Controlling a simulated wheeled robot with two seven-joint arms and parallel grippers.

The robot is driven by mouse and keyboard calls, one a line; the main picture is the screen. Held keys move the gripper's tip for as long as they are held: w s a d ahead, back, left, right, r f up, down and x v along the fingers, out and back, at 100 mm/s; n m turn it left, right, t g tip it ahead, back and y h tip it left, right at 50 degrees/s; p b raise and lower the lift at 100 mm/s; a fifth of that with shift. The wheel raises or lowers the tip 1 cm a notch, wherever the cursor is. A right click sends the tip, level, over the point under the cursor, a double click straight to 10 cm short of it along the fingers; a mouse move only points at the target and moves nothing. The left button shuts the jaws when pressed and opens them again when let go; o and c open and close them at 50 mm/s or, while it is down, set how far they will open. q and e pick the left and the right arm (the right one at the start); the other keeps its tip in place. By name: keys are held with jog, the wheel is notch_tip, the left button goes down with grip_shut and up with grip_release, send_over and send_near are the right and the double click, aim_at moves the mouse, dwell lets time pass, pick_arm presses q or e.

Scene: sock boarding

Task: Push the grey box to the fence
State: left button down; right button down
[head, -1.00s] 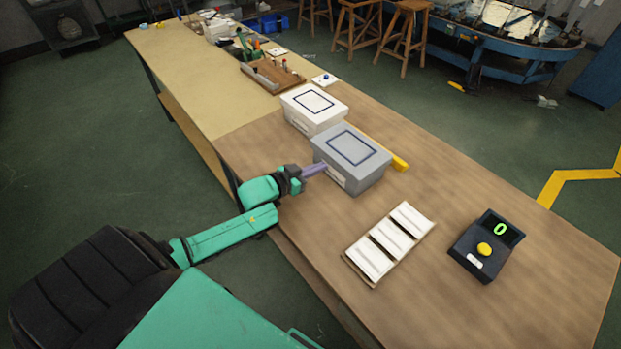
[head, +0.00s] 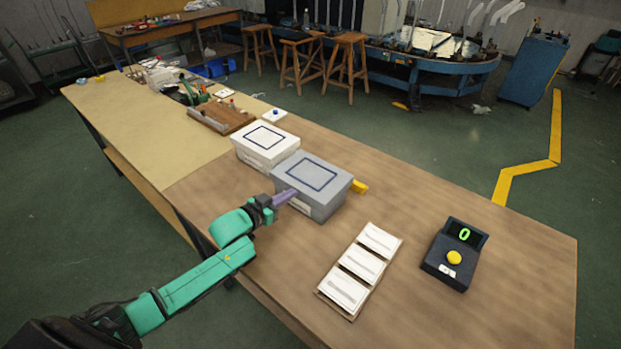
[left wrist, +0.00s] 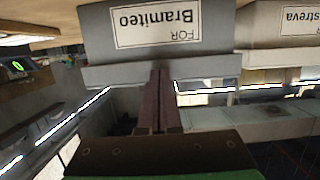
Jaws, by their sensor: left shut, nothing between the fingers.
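The grey box (head: 313,184), with a dark blue rectangle outlined on its lid, sits on the brown table beside a white box. My right gripper is out of view.
The white box (head: 265,146) stands close beyond the grey box; it also shows in the left wrist view (left wrist: 262,25). A tray of white cards (head: 360,268) and a dark device (head: 454,255) reading 0 lie nearer.

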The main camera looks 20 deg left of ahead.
aim_at(299, 185)
pick_arm(q)
jog(key=shift+r+b+x, duration=0.2)
jog(key=shift+b+x, duration=0.25)
jog(key=shift+x, duration=0.35)
jog(key=shift+r+b+x, duration=0.2)
jog(key=shift+b+x, duration=0.3)
jog(key=shift+x, duration=0.3)
jog(key=shift+r+b+x, duration=0.15)
jog(key=shift+b+x, duration=0.3)
jog(key=shift+x, duration=0.3)
jog(key=p+v, duration=0.2)
jog(key=f+p+v, duration=0.1)
jog(key=p+v, duration=0.1)
jog(key=v, duration=0.1)
jog(key=shift+s+a+f+p, duration=0.1)
jog(key=shift+s+a+p, duration=0.05)
jog(key=shift+s+p, duration=0.25)
